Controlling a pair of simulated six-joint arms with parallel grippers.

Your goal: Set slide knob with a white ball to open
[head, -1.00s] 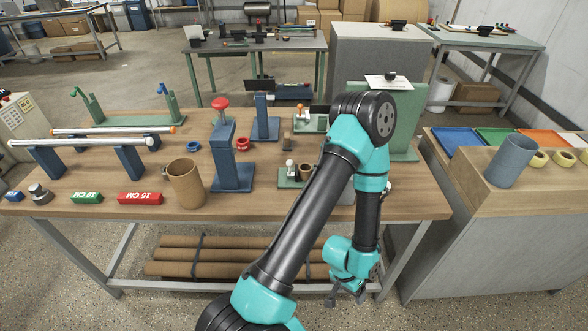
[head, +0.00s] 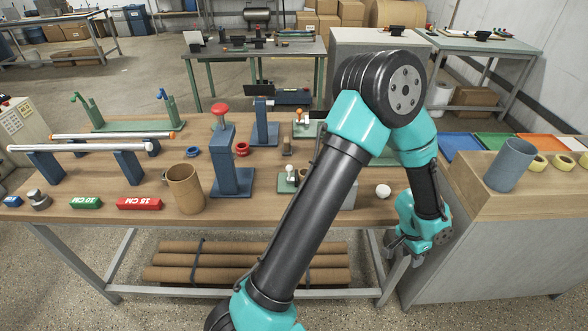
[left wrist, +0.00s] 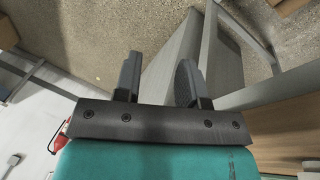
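A small green fixture (head: 283,187) with a white ball knob (head: 291,170) stands on the table, left of my arm and partly hidden by it. Another white ball (head: 383,190) shows right of the arm, near the table's right side; I cannot tell what it is fixed to. My left gripper (head: 403,256) hangs off the table's front right edge, below and right of that second ball, touching neither ball. In the left wrist view my left gripper (left wrist: 158,72) has its two fingers apart with nothing between them. My right gripper is not in view.
A similar fixture with an orange ball (head: 299,115) is behind. A blue stand with a red knob (head: 220,109), a cardboard tube (head: 185,188) and a red 15 CM block (head: 139,203) are left. A grey cabinet (head: 490,250) stands close right of my gripper.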

